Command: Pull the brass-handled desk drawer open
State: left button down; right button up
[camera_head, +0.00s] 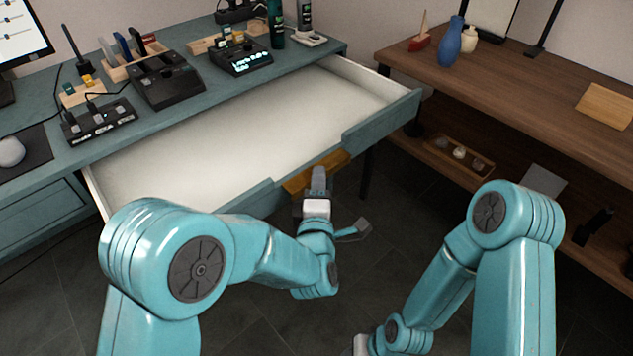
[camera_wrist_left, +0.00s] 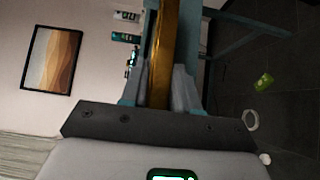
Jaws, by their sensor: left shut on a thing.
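The desk drawer (camera_head: 240,130) stands well open in the head view, its pale interior empty. Its teal front (camera_head: 380,125) has a lower middle stretch, where the brass handle (camera_head: 300,186) sits. My left gripper (camera_head: 318,180) is shut on the brass handle and covers part of it. In the left wrist view the brass handle (camera_wrist_left: 163,50) runs between the two grey fingers of my left gripper (camera_wrist_left: 165,88).
The teal desktop (camera_head: 190,115) holds a black device (camera_head: 165,85), a lit clock (camera_head: 240,58), a dark green bottle (camera_head: 276,25) and a mouse (camera_head: 11,151). A wooden shelf unit (camera_head: 520,90) with a blue vase (camera_head: 451,42) stands at the right. Dark floor is open below the drawer.

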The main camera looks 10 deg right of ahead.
pick_arm(q)
jog(key=shift+s+f, duration=0.1)
jog(key=shift+f, duration=0.3)
jog(key=c, duration=1)
grip_release()
jog(key=shift+r, duration=0.15)
jog(key=s+a+b, duration=0.2)
jog(key=s+b, duration=0.3)
jog(key=s, duration=0.6)
jog(key=shift+s, duration=0.4)
jog(key=shift+a, duration=0.1)
